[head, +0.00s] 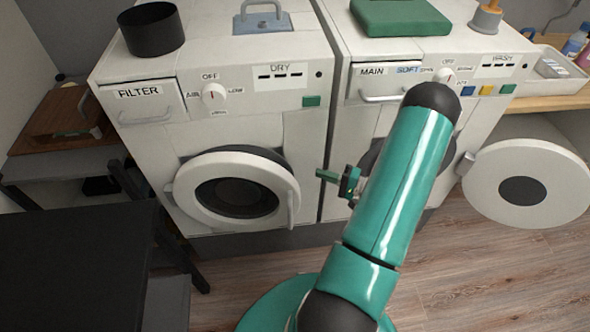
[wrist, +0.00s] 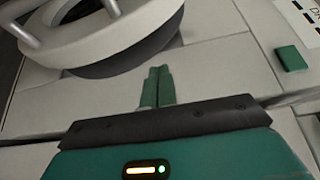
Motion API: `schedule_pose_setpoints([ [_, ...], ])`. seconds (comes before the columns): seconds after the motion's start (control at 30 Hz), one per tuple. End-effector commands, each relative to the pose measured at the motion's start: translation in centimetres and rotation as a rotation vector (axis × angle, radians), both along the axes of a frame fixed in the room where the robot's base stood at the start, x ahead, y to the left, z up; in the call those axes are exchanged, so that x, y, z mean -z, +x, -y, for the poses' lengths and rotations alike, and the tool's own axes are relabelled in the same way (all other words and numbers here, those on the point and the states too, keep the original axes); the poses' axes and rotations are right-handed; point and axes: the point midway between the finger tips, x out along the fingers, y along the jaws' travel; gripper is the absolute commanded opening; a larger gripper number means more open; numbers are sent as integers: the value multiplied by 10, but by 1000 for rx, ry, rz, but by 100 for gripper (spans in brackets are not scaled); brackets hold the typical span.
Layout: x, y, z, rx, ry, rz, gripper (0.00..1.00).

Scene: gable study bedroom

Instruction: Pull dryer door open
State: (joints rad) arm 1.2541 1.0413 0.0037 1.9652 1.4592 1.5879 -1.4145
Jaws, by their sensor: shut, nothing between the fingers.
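The dryer (head: 230,120) is the left white machine, labelled DRY and FILTER. Its round white door (head: 197,203) has a dark window and a pale upright handle (head: 292,209) at its right edge. A dark ring shows behind the door's upper right; I cannot tell whether it stands slightly ajar. My gripper (head: 320,174) is shut and empty, to the right of the handle and apart from it, pointing left. In the wrist view its fingertips (wrist: 158,72) lie over the white front panel, below the door rim (wrist: 125,40). Grey handle parts (wrist: 23,33) show at upper left.
The washer (head: 345,130) stands to the right, partly behind my arm, with its round door (head: 480,185) swung open. A dark table (head: 70,265) is at the lower left. A black pot (head: 152,30) sits on the dryer. Wooden floor (head: 450,275) is clear at lower right.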

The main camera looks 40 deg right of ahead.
Motion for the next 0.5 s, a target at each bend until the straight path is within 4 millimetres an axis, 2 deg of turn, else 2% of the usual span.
schedule_pose_setpoints([
  [0.13, -2, 1, -3, -12, -26, 6, 0],
  [0.27, -2, 13, -11, -13, -24, 6, 0],
  [0.5, -2, 54, -32, -12, -23, 5, 0],
])
